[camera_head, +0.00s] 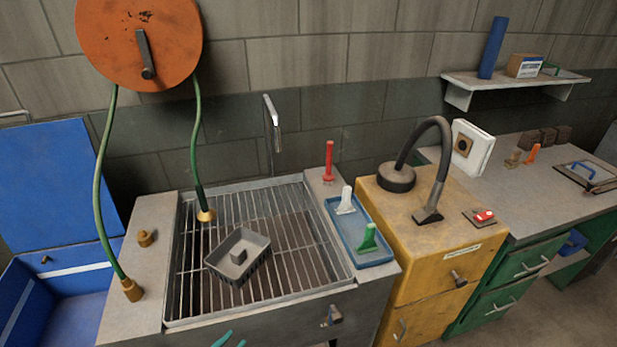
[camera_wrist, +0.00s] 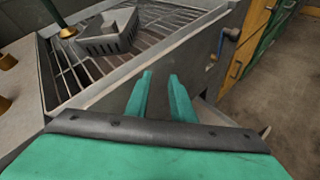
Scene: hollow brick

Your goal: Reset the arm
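My gripper (camera_wrist: 160,76) has two teal fingers, seen from behind in the wrist view. The fingertips are apart with a gap between them and nothing in it, so it is open and empty. In the head view only the teal fingertips (camera_head: 229,340) show at the bottom edge, in front of the sink bench. A grey basket (camera_head: 238,257) with a small grey block (camera_head: 238,256) in it sits on the sink's metal grate (camera_head: 290,245). The basket also shows at the top of the wrist view (camera_wrist: 107,38). The rest of my arm is out of view.
The sink's front wall (camera_wrist: 190,50) stands just beyond my fingers. A green hose with a brass nozzle (camera_head: 206,215) hangs over the grate. A blue tray (camera_head: 375,250) and a yellow cabinet (camera_head: 435,265) stand to the right. Bare floor (camera_wrist: 275,90) lies right.

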